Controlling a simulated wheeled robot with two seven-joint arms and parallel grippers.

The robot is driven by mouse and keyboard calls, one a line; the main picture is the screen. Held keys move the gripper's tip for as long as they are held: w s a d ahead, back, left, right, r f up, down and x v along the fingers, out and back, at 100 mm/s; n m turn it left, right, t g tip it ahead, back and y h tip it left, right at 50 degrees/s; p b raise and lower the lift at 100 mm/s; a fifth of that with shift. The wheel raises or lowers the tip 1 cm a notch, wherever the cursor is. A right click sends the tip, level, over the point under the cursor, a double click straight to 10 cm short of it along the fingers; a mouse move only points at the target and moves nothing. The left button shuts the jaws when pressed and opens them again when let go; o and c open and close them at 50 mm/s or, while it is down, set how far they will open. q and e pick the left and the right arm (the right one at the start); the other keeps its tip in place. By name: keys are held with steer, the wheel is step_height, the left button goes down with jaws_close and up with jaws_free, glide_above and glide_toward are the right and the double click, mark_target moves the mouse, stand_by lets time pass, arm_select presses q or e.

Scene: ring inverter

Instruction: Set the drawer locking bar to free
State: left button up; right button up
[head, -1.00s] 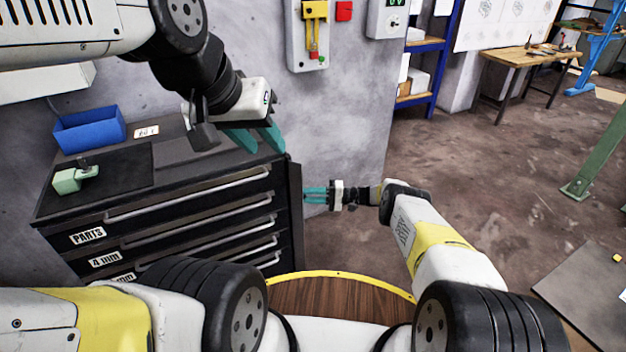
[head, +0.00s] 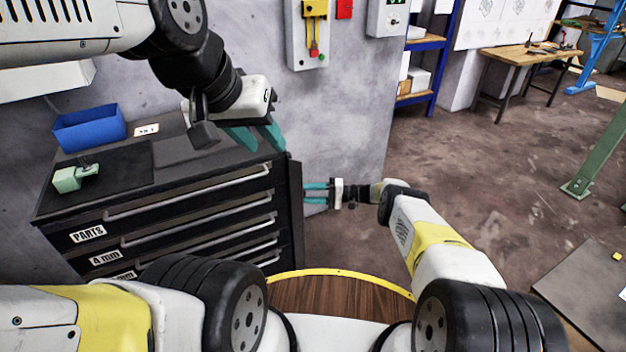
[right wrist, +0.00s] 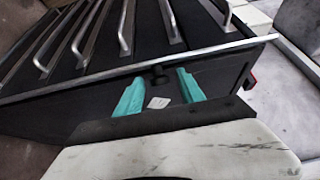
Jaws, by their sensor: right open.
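The black drawer cabinet (head: 190,215) stands at left with its drawers shut. A dark upright strip (head: 296,215), apparently the locking bar, runs along its right front edge; I cannot tell its setting. My right gripper (head: 316,192) is open, fingers pointing left, close to this strip. In the right wrist view, the teal fingers (right wrist: 158,98) reach toward a dark panel with a pale edge (right wrist: 225,50). A small black knob (right wrist: 158,74) and white tag (right wrist: 158,102) show between them. The fingers hold nothing visible. My left gripper (head: 256,136) is open and empty above the cabinet top.
A blue bin (head: 90,130), a card (head: 146,130) and a green part (head: 75,178) on a dark mat are on the cabinet top. A wall box with a yellow lever (head: 315,25) hangs behind. Open floor lies to the right.

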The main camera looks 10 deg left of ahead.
steer(key=s+d+r, duration=0.1)
steer(key=s+r, duration=0.1)
steer(key=s, duration=0.6)
steer(key=s+d+r, duration=0.2)
steer(key=s+r, duration=0.1)
steer(key=s, duration=0.4)
steer(key=shift+s, duration=0.35)
